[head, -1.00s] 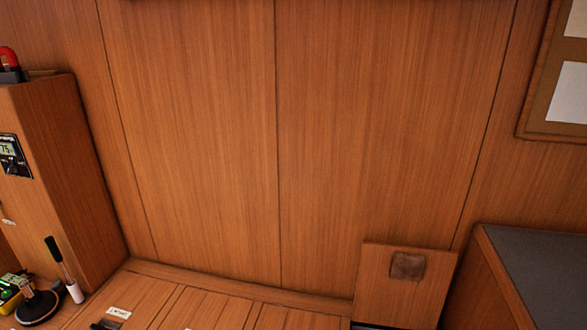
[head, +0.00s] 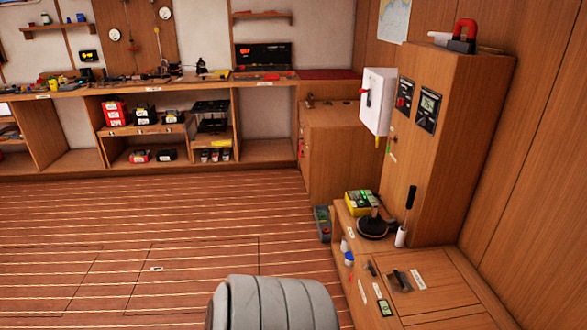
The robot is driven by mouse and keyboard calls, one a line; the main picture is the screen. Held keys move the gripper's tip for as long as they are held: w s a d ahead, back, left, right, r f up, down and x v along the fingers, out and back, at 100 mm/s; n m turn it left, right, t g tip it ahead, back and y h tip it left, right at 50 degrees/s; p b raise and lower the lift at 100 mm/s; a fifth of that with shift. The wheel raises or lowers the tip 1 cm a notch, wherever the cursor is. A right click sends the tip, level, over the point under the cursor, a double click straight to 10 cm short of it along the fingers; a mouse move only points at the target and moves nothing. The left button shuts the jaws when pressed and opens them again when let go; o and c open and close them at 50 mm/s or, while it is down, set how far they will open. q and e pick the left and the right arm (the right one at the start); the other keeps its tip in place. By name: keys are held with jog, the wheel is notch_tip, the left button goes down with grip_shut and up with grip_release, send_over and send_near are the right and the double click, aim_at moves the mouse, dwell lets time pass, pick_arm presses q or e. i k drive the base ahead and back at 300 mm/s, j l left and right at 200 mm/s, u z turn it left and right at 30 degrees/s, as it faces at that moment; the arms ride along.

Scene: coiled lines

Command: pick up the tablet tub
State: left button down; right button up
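I cannot say for certain which object is the tablet tub. In the head view, a small white container (head: 344,244) stands at the left edge of the low wooden bench (head: 440,289) on the right. Just in front of it is a small blue and white item (head: 349,259). Both are too small for me to read any label. Neither of my grippers is in view.
A black round-based object (head: 372,227), a yellow-green box (head: 362,203) and a white black-handled brush (head: 405,220) crowd the bench's back. A tall wooden cabinet (head: 470,140) rises behind. A grey ribbed rounded shape (head: 275,303) fills the bottom middle. Plank floor (head: 150,225) lies open at left.

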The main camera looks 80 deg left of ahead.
aim_at(350, 259)
jog(key=u, duration=2.1)
jog(key=i+j+z, duration=0.1)
jog(key=z, duration=0.25)
jog(key=i+j+z, duration=0.1)
jog(key=z, duration=0.2)
jog(key=i+j+z, duration=0.1)
jog(key=j+z, duration=0.25)
jog(key=i+j+z, duration=0.2)
jog(key=j, duration=0.6)
jog(key=i+j+z, duration=0.25)
jog(key=j, duration=0.55)
jog(key=j+z, duration=0.2)
jog(key=j, duration=0.6)
